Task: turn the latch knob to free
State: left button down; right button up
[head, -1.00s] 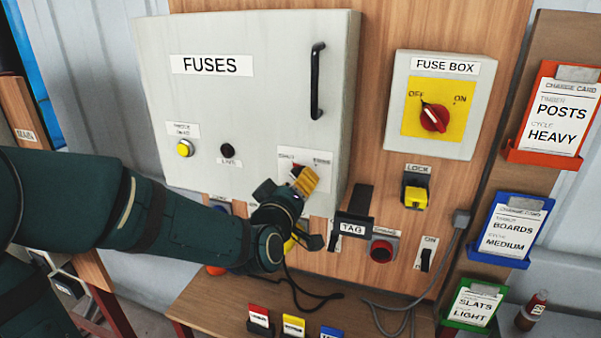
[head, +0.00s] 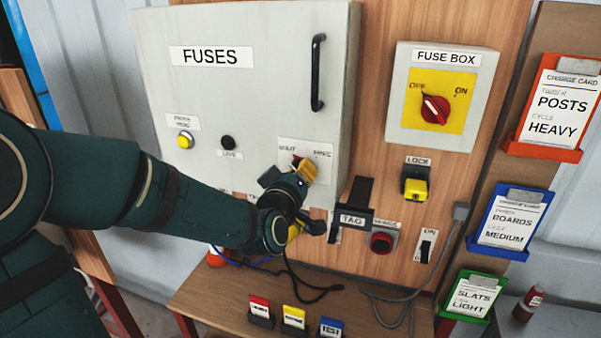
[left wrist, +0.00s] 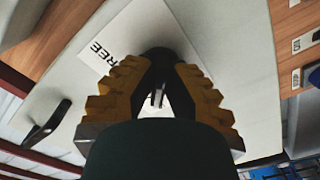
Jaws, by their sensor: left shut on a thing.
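The latch knob is mostly hidden by my left gripper in the head view; only a small red part shows at its plate (head: 321,150) on the grey FUSES cabinet door (head: 250,105). In the left wrist view the dark knob (left wrist: 159,58) sits between the two yellow fingers. My left gripper (head: 303,172) is shut on the knob; it also shows in the left wrist view (left wrist: 160,85). The letters "REE" on the plate (left wrist: 112,35) show beside the fingers. The knob's exact angle cannot be told. My right gripper is in neither view.
A black door handle (head: 318,72) is above the plate. A yellow button (head: 185,140) is at the left. The fuse box (head: 399,120) with its red switch, a LOCK block (head: 415,188) and a black TAG holder (head: 352,219) are to the right. Coloured tags stand on the shelf (head: 215,296) below.

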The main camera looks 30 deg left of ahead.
pick_arm(q)
jog(key=shift+f+m+b, duration=0.1)
jog(key=shift+m+b, duration=1)
jog(key=shift+m, duration=0.1)
jog(key=shift+m+b, duration=0.55)
jog(key=shift+m, duration=0.35)
jog(key=m+b, duration=0.1)
jog(key=m, duration=0.1)
jog(key=shift+m, duration=0.4)
jog(key=m, duration=0.2)
jog(key=shift+m+b, duration=0.3)
jog(key=shift+b, duration=0.05)
jog(key=m, duration=0.2)
jog(key=shift+m, duration=0.4)
jog(key=m, duration=0.5)
jog(key=shift+r+m, duration=0.2)
jog(key=shift+m, duration=0.1)
jog(key=c, duration=1)
grip_release()
jog(key=shift+w+f, duration=0.1)
